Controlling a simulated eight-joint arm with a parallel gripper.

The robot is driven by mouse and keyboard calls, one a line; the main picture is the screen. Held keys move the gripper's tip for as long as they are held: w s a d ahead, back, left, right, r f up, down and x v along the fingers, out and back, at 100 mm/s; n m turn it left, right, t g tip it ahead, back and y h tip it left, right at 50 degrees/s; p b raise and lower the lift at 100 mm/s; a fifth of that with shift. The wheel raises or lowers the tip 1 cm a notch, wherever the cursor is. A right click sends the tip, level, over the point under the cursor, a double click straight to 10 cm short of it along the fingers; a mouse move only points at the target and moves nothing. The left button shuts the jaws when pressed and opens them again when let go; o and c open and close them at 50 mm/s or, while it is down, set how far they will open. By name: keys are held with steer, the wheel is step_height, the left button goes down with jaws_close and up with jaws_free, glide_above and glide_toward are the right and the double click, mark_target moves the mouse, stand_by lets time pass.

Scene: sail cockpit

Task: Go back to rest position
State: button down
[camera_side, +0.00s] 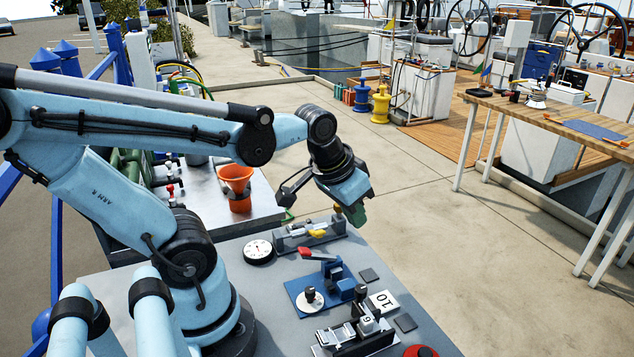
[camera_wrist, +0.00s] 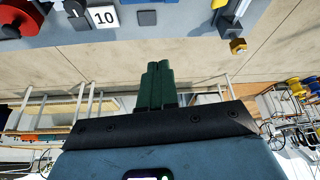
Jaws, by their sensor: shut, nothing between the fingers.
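My gripper (camera_side: 356,214) is raised above the far right edge of the grey work table (camera_side: 262,308), pointing down and outward. Its green fingers (camera_wrist: 157,86) are together in the wrist view, with nothing between them. They are clear of the fixtures on the table. My arm reaches from the left of the side view, bent at the elbow.
Open paving lies right.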

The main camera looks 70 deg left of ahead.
steer(key=d, duration=0.1)
steer(key=d+m+t, duration=0.1)
steer(key=d+r+t, duration=0.1)
steer(key=d, duration=0.1)
steer(key=shift+w+m+h, duration=0.3)
steer(key=shift+w+m, duration=0.1)
